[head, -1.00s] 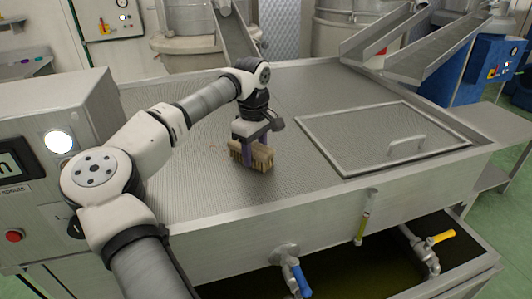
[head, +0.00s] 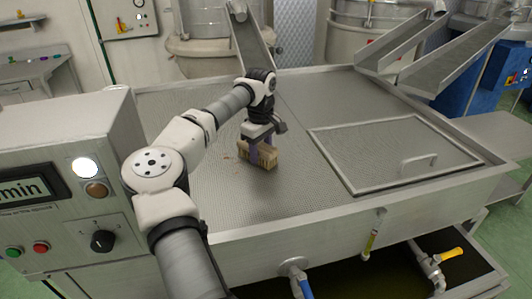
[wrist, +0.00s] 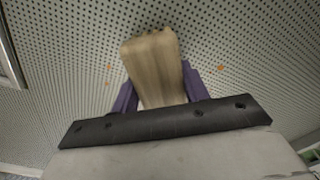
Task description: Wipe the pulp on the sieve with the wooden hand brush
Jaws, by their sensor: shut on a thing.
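The wooden hand brush (head: 262,155) is gripped between the purple fingers of my gripper (head: 260,150). Its bristles point down at the perforated metal sieve (head: 300,205), and it appears to be on or very close to the surface. In the wrist view the pale wooden back of the brush (wrist: 154,66) sits between both fingers (wrist: 158,95). Small orange-brown specks of pulp lie on the sieve on both sides of the brush in the wrist view, one at its right (wrist: 221,68). In the head view faint specks (head: 229,157) show left of the brush. Anything under the brush is hidden.
A framed hatch (head: 395,152) with a handle lies on the right of the sieve. A control box (head: 70,190) stands at the left. Metal chutes (head: 425,55) rise behind at the right. Valves with blue and yellow handles (head: 452,253) are at the front. The middle of the sieve is open.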

